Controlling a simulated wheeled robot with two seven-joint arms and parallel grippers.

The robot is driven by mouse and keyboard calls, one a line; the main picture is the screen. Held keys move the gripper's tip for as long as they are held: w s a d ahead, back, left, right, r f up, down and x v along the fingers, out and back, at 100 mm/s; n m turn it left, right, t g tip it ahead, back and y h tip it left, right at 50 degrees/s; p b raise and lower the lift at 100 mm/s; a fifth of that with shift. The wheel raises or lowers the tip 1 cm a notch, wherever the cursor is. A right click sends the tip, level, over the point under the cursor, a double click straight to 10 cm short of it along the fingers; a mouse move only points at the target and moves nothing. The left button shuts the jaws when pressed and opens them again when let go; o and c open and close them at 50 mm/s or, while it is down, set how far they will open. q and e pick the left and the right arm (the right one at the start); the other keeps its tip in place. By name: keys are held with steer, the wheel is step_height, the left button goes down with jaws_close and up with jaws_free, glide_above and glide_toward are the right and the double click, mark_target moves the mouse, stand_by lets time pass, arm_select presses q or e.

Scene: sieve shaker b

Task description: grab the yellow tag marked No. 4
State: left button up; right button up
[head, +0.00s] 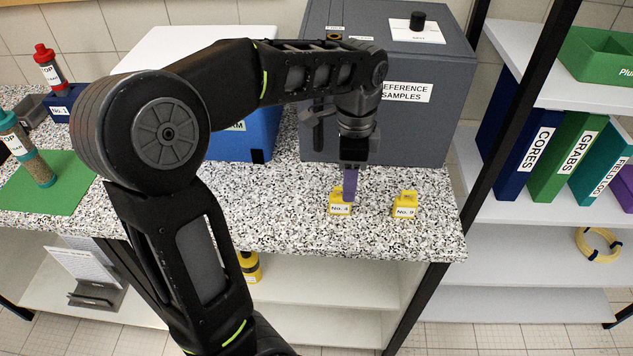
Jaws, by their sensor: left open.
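The yellow tag marked No. 4 (340,209) sits on the speckled counter near its front edge. My left gripper (349,192) points down right at this tag, with its purple finger overlapping the tag's upper right part in the picture. The gripper is open. I cannot tell whether a finger touches the tag, and part of the tag's top is hidden. A second yellow tag (404,210) with another number, hard to read, sits a little to the right. My right gripper is not in view.
A grey cabinet labelled Reference Samples (440,125) stands behind the gripper. A blue box (262,135) is left of it, partly hidden by my arm. A black post (516,115) rises at the counter's right end. The speckled counter (290,225) is clear around the tags.

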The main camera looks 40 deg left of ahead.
mark_target(340, 200)
arm_select(q)
steer(key=shift+a, duration=0.45)
steer(key=shift+d, duration=0.15)
steer(key=shift+f, duration=1.3)
steer(key=shift+f, duration=0.1)
step_height(340, 200, down, 5)
steer(key=shift+w+p, duration=0.15)
steer(key=shift+p, duration=0.45)
steer(key=shift+c, duration=0.6)
jaws_close()
